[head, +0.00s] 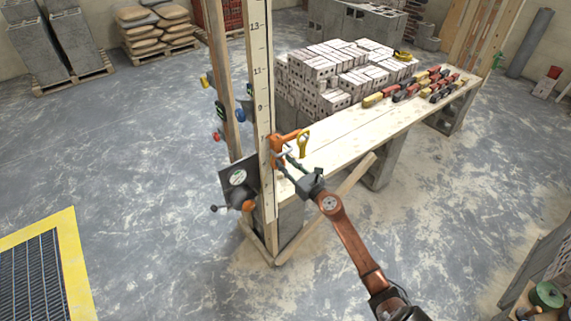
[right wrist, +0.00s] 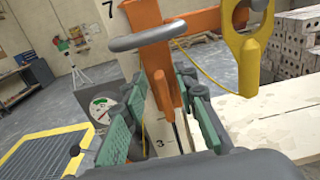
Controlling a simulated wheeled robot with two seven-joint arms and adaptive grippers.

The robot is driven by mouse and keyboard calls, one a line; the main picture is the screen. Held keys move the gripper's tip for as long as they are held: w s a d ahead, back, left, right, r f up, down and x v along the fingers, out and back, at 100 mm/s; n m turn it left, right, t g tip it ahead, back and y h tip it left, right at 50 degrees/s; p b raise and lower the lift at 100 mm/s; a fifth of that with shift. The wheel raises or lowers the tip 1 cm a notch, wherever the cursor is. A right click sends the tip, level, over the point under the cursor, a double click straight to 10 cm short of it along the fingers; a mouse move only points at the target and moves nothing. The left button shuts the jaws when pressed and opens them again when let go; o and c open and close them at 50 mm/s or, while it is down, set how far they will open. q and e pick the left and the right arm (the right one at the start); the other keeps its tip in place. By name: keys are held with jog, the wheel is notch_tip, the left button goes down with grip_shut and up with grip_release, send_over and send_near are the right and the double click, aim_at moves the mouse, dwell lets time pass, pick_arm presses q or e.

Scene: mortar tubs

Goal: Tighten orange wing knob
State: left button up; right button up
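An orange wing knob (right wrist: 162,88) hangs under an orange clamp (right wrist: 190,22) in the right wrist view, in front of a numbered wooden post. The clamp (head: 283,141) also shows in the head view, at the post's side. My right gripper (head: 284,162) reaches up to it from the lower right. In the right wrist view its green-padded fingers (right wrist: 162,92) stand apart on either side of the orange piece. I see gaps beside it, so the fingers do not look closed on it. A grey bar (right wrist: 155,38) crosses above. My left gripper is not in view.
A yellow hook-like piece (head: 304,142) stands close right of the clamp. The numbered post (head: 262,90) rises beside a plank bench (head: 345,125) with brick stacks (head: 335,75). A dark panel with a dial (head: 239,178) sits low at the post. Open floor lies left.

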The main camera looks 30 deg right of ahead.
jog(key=shift+c, duration=0.3)
grip_shut()
dwell(0.5)
jog(key=shift+w+d+f+m+p, duration=0.1)
jog(key=shift+d+f+m+p, duration=0.55)
jog(key=shift+m, duration=2.35)
jog(key=shift+d+f+m+p, duration=0.25)
jog(key=shift+m+p, duration=0.75)
jog(key=shift+m, duration=2)
jog(key=shift+w+d+f+m+p, duration=0.1)
jog(key=shift+d+f+m+p, duration=0.55)
jog(key=shift+m, duration=2.35)
jog(key=shift+a+r, duration=0.2)
